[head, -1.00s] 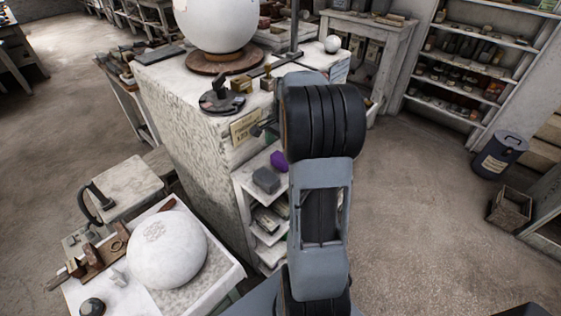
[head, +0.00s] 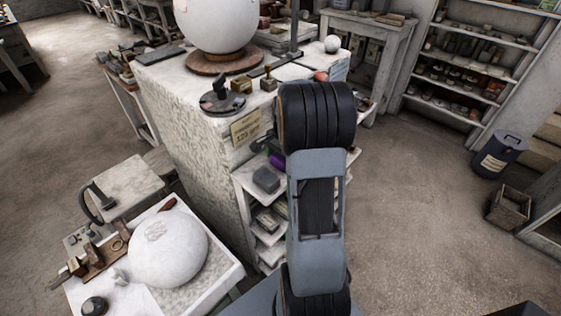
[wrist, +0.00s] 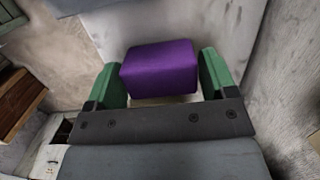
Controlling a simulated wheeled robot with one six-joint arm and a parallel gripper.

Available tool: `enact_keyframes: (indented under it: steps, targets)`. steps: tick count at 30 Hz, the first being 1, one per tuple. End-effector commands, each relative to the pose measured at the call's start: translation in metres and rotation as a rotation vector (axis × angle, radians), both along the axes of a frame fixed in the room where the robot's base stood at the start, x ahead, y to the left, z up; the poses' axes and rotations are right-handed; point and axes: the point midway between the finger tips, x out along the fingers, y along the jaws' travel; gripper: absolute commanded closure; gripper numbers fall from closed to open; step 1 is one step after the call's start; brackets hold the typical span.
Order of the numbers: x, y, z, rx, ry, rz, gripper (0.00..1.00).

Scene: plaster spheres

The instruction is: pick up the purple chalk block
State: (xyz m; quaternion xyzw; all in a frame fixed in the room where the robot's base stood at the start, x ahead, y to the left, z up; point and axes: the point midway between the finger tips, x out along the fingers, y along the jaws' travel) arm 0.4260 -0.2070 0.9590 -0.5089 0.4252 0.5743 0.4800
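The purple chalk block (wrist: 160,70) sits between the two green fingers of my gripper (wrist: 162,68) in the wrist view. The fingers stand apart on its left and right sides. A narrow gap shows at the right finger; whether the left finger touches the block I cannot tell. In the head view the purple block (head: 277,160) lies on the top shelf of the small white shelf unit (head: 243,183), partly hidden by my arm and gripper.
A grey block (head: 266,180) lies close in front of the purple block on the same shelf. The tall plaster-spattered plinth (head: 200,130) rises directly left of the shelf. Lower shelves hold several items. Open floor (head: 410,220) lies to the right.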

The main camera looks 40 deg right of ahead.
Motion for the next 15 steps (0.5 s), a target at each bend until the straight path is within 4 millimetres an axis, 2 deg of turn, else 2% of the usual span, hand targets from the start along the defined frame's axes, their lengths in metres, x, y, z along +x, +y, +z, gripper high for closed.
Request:
enact_keyframes:
  steps: [1, 11, 15]
  targets:
    - [0.0000, 0.0000, 0.0001, 0.000, 0.000, 0.000, 0.27]
    - [0.0000, 0.0000, 0.0002, 0.000, 0.000, 0.000, 0.58]
    - [0.0001, -0.0001, 0.0005, 0.000, 0.000, 0.000, 0.59]
